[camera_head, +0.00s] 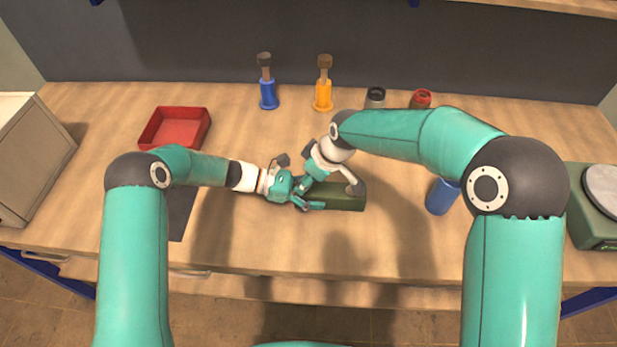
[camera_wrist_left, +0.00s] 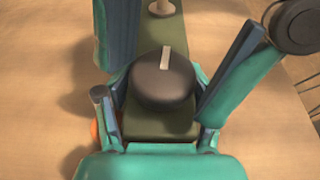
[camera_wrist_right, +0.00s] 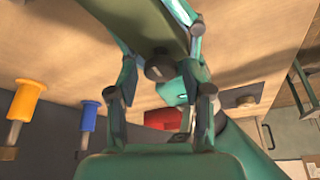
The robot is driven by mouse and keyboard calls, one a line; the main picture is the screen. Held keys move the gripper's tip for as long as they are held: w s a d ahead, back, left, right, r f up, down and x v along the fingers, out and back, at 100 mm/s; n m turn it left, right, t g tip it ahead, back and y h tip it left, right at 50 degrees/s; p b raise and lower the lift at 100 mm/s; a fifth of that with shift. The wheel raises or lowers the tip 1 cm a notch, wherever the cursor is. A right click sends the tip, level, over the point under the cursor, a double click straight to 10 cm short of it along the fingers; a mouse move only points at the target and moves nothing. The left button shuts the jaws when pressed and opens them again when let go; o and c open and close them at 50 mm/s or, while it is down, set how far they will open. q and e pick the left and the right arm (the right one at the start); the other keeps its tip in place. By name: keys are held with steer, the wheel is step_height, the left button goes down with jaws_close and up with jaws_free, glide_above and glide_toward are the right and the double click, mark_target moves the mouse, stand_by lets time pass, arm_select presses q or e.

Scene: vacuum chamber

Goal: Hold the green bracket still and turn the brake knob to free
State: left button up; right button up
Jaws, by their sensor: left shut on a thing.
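The green bracket (camera_head: 345,197) lies on the bench; it runs away from my palm in the left wrist view (camera_wrist_left: 150,130). A dark round brake knob (camera_wrist_left: 163,85) with a pale pointer bar sits on top of it; in the right wrist view it shows small (camera_wrist_right: 158,66). My grippers hide the knob in the head view. My left gripper (camera_head: 303,195) is shut on the bracket's left end. My right gripper (camera_wrist_right: 158,82) reaches in from above; its fingers stand apart on either side of the knob, with gaps visible. The bar points away from the left wrist camera.
A red tray (camera_head: 178,130) and a dark mat (camera_head: 180,212) are at left. Blue (camera_head: 268,93) and orange (camera_head: 323,95) fittings and two small jars stand behind. A blue cup (camera_head: 440,196) stands right of the bracket. A green device (camera_head: 593,228) is at the far right.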

steer(key=c, duration=0.7)
steer(key=shift+n+g, duration=0.3)
steer(key=shift+n, duration=0.5)
steer(key=shift+c, duration=0.2)
steer(key=o, duration=1.1)
steer(key=shift+o, duration=0.2)
steer(key=shift+r, duration=0.15)
steer(key=v, duration=1.1)
steer(key=shift+d+r, duration=0.2)
steer(key=shift+d, duration=0.15)
